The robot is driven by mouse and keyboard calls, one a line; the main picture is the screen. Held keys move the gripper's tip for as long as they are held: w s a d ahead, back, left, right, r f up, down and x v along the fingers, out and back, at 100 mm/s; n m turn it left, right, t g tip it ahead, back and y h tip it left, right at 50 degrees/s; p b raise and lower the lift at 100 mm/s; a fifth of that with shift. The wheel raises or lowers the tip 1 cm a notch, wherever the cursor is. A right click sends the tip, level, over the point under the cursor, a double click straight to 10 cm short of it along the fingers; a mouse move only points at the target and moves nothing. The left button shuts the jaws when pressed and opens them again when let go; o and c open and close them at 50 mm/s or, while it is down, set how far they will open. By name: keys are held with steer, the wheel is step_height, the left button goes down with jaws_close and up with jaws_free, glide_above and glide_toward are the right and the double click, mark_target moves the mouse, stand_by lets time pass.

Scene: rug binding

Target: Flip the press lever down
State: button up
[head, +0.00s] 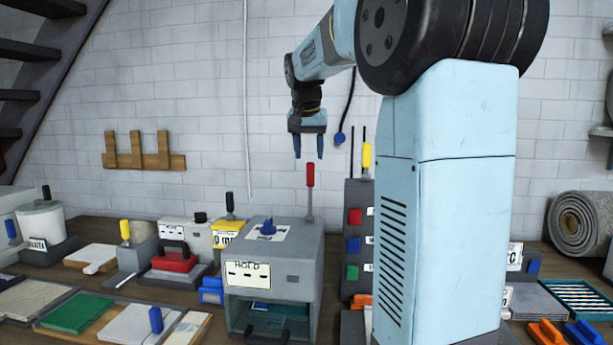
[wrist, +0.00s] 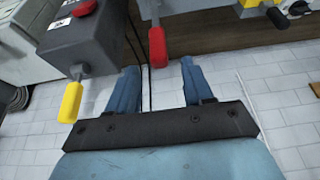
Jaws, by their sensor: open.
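The likely press lever is an upright red handle (head: 310,175) on a thin stem. It stands at the right side of a grey box-shaped press (head: 305,270) with a "HOLD" label and an open front bay. My gripper (head: 308,152) is open and empty, fingers pointing down, just above the handle's top in the head view. In the wrist view the red handle (wrist: 158,47) has its end between my two blue fingertips (wrist: 158,70), with space on both sides. I cannot tell whether the fingers reach past its tip.
A grey panel (head: 353,190) with red, blue and green buttons and a yellow handle (head: 366,155) stands right of the press. The yellow handle (wrist: 70,101) is left of my fingers in the wrist view. Several tools crowd the bench left.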

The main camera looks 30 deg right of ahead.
mark_target(310, 174)
steer(key=x, duration=0.8)
jaws_close()
stand_by(0.4)
